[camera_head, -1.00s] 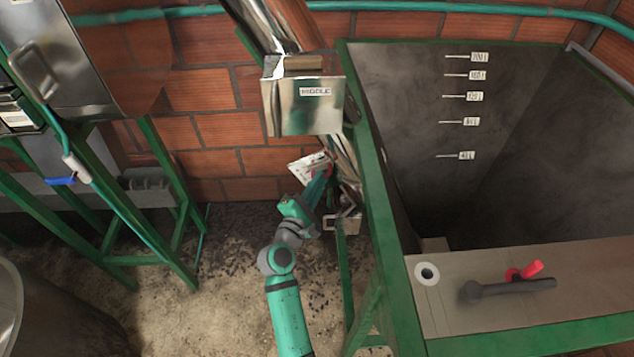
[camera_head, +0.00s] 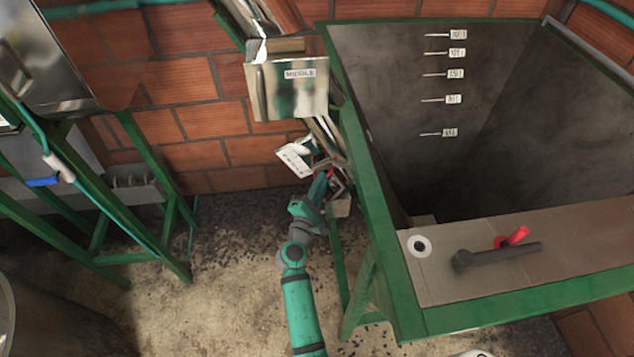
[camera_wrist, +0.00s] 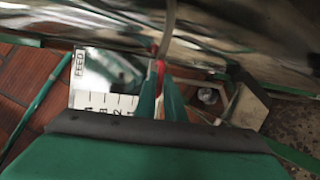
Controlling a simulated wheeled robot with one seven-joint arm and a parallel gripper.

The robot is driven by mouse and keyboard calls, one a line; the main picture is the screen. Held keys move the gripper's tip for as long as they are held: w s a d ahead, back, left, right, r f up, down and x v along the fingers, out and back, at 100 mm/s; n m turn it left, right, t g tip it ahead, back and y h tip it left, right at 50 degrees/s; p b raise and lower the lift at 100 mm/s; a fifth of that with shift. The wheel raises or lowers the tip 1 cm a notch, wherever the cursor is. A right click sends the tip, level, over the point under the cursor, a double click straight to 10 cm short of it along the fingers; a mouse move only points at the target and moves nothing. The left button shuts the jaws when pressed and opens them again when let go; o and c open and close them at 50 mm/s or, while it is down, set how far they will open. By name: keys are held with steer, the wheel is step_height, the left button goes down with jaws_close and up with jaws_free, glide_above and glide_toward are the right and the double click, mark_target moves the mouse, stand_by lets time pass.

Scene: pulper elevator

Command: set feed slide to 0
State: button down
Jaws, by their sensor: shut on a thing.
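The feed slide's scale plate (camera_wrist: 103,85) shows in the wrist view, labelled FEED, with numbered marks along its lower edge. In the head view it is a tilted white plate (camera_head: 295,157) below the metal box. My gripper (camera_wrist: 162,88) is shut on a red handle (camera_wrist: 160,72) at the right end of the plate, near the low numbers. The red handle also shows small in the head view (camera_head: 329,174). The gripper tips hide part of the scale, so I cannot read the exact setting.
A metal box labelled MIDDLE (camera_head: 288,92) hangs above the plate. A green-framed tank (camera_head: 362,200) with level marks stands close on the right. A green stand (camera_head: 100,215) is at the left. Bare floor (camera_head: 215,290) lies between.

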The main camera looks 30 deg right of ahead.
steer(key=c, duration=2)
jaws_free()
steer(key=shift+s+d+f, duration=0.15)
steer(key=shift+s+f, duration=0.05)
steer(key=shift+f, duration=0.2)
steer(key=shift+o, duration=0.8)
steer(key=shift+r, duration=0.15)
steer(key=v, duration=1)
steer(key=shift+a, duration=0.35)
steer(key=shift+s, duration=0.15)
